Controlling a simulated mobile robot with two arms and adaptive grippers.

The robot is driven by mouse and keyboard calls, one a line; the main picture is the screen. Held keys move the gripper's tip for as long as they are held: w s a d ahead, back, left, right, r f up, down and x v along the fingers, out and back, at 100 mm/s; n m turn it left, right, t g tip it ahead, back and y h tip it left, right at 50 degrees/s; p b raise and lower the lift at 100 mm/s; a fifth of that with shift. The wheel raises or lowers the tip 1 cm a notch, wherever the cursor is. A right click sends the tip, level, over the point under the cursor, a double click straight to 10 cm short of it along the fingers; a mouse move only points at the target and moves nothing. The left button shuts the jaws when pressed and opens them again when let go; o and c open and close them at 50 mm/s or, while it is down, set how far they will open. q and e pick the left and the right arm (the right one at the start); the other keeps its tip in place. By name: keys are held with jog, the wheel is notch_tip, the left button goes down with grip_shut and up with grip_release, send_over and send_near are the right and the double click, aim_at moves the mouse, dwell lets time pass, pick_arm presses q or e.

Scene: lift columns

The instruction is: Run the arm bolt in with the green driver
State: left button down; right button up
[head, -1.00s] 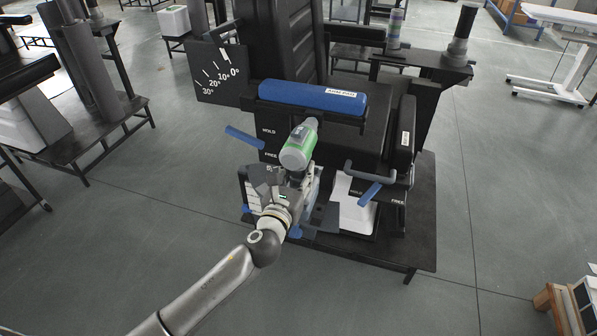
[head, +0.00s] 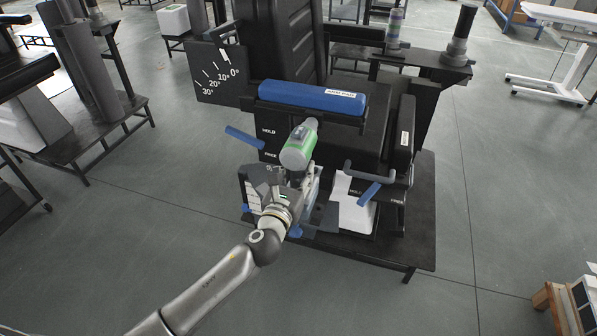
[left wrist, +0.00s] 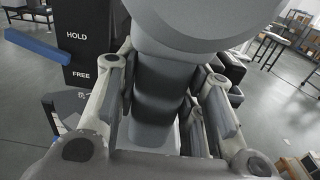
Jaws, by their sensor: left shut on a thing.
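My left gripper (head: 291,180) is shut around the driver's handle. In the left wrist view the grey handle (left wrist: 155,105) sits between the two fingers of my left gripper (left wrist: 160,100), with the driver's body above it. The arm bolt is hidden behind the driver, so I cannot tell whether the nose touches it. My right gripper is out of view.
A blue lever (head: 245,137) beside the HOLD and FREE marks sticks out left of the driver. Another blue lever (head: 370,193) is at the right. An angle plate (head: 215,73) stands at upper left.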

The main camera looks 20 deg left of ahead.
aim_at(296, 177)
pick_arm(q)
jog(key=shift+w+r+p, duration=0.3)
jog(key=shift+w+p, duration=0.05)
jog(key=shift+p, duration=0.25)
dwell(1.7)
jog(key=shift+s, duration=0.1)
jog(key=shift+s, duration=0.1)
jog(key=shift+s+a+f+p, duration=0.1)
jog(key=shift+s+p, duration=0.4)
jog(key=shift+s, duration=1.8)
jog(key=shift+s, duration=2)
